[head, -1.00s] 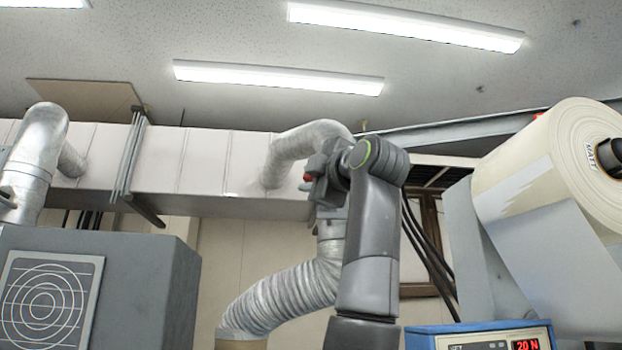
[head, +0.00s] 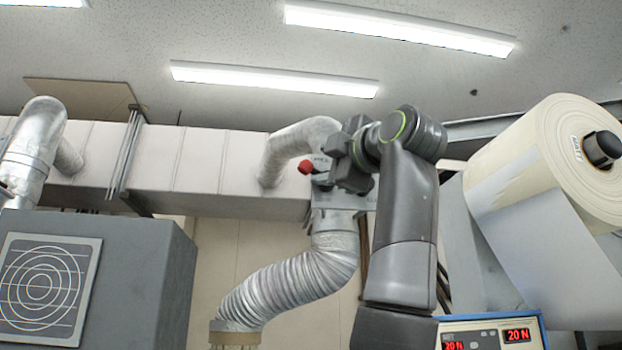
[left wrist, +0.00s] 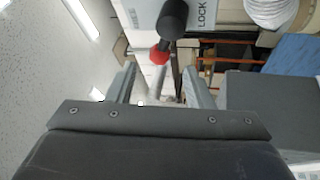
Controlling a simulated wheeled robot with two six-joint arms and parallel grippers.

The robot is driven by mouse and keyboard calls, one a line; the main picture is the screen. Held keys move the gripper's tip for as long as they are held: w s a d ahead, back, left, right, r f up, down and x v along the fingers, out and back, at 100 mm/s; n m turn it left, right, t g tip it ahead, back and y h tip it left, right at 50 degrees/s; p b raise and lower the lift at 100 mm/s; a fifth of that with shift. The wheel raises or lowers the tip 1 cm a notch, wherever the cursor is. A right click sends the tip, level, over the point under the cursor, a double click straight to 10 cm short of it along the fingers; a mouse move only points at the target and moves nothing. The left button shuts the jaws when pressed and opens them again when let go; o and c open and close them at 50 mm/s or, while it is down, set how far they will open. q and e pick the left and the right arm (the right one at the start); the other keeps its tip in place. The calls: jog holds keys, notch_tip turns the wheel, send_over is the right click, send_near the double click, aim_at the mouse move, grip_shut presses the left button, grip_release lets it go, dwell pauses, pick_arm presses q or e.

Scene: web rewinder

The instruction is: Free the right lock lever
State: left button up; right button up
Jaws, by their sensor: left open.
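A lock lever with a red knob (head: 306,167) shows in the head view, just left of my left gripper (head: 347,162). A pale plate (head: 322,163) is behind it, partly covered by my gripper. In the left wrist view, the lever shows as a black cylinder (left wrist: 173,18) and a red part (left wrist: 159,55), beside a white plate marked LOCK (left wrist: 203,14). My left gripper (left wrist: 161,86) is open, its fingers pointing toward the lever's red part. No grip on the lever shows. I cannot tell whether the red part is between the fingertips. My right gripper is out of view.
A large paper roll (head: 556,160) is on the right, near my left arm. A display unit (head: 490,334) reading 20 N is below it. A ribbed hose (head: 285,290) hangs below the plate. A grey cabinet (head: 150,275) stands at the left.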

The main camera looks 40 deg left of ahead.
pick_arm(q)
jog(key=b+v, duration=0.2)
jog(key=v, duration=0.8)
jog(key=shift+a, duration=0.1)
